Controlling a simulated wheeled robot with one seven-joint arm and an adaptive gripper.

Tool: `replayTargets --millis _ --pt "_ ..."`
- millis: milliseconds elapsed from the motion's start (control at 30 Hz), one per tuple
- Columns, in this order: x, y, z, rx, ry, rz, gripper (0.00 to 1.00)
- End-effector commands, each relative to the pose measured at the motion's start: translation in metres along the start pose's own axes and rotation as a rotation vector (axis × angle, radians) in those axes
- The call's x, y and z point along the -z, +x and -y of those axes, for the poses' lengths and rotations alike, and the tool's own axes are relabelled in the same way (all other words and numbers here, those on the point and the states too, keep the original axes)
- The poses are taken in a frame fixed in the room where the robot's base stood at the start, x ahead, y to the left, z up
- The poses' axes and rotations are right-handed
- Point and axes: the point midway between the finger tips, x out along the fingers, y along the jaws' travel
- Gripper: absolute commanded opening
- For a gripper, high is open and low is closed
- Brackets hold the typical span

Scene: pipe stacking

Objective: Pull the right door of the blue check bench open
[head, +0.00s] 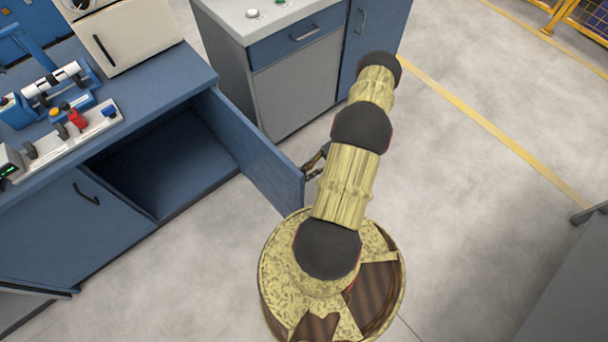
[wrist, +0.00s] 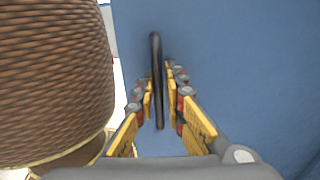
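The blue check bench (head: 190,84) is at the left in the head view. Its right door (head: 262,160) stands swung well out, showing an empty dark compartment (head: 160,160). My gripper (head: 318,162) is at the outer face of this door near its free end, partly hidden by my arm. In the wrist view, the door (wrist: 230,70) fills the right side and its black bar handle (wrist: 156,60) runs upright between the fingers. My gripper (wrist: 159,95) is open around the handle, with small gaps seeming to show on both sides; contact is unclear.
The left door (head: 80,215) of the bench is closed. A grey and blue cabinet (head: 295,85) stands behind the open door.

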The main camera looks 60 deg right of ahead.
Motion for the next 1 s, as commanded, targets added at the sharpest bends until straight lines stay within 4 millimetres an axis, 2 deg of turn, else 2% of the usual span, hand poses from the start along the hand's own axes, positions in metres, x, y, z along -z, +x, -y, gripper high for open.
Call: replayTargets --millis 200,567,767,1000 --pt "0.001 0.001 -0.001 -0.001 0.002 0.001 0.25" --pt "0.001 -0.004 -0.002 -0.001 0.001 0.000 0.25" --pt "0.002 -0.033 -0.001 -0.001 0.001 -0.001 0.25" --pt "0.002 -0.082 -0.001 0.000 0.000 -0.001 0.25"
